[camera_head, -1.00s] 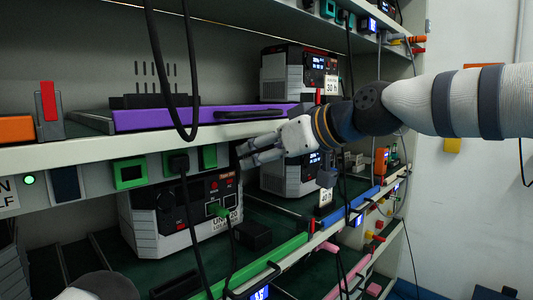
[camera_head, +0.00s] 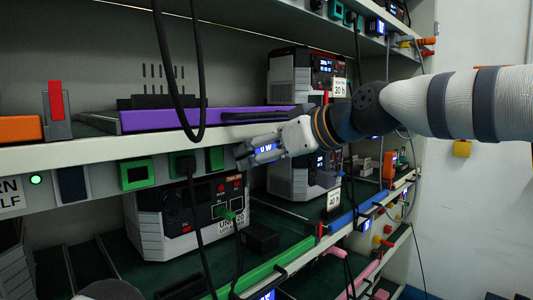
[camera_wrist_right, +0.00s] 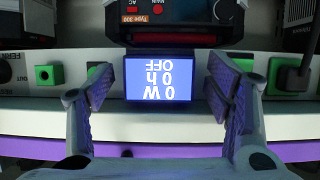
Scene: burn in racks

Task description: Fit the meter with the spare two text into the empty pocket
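A meter with a lit blue display stands between the fingers of my right gripper (camera_wrist_right: 160,98). In the right wrist view the meter (camera_wrist_right: 158,78) reads "0 W, 0 h, OFF" upside down, with a gap between it and each finger. In the head view the meter (camera_head: 266,149) lies in line with the front rail under the purple tray, and my right gripper (camera_head: 264,150) is around it. I cannot tell how deep it sits in the rail, and the pocket behind it is hidden. My left gripper is not in view.
Green-framed sockets (camera_head: 137,173) line the rail to the left. A black-and-white unit (camera_head: 190,215) with a green plug stands on the shelf below. Black cables (camera_head: 196,225) hang close to my right gripper. A purple tray (camera_head: 205,117) lies above.

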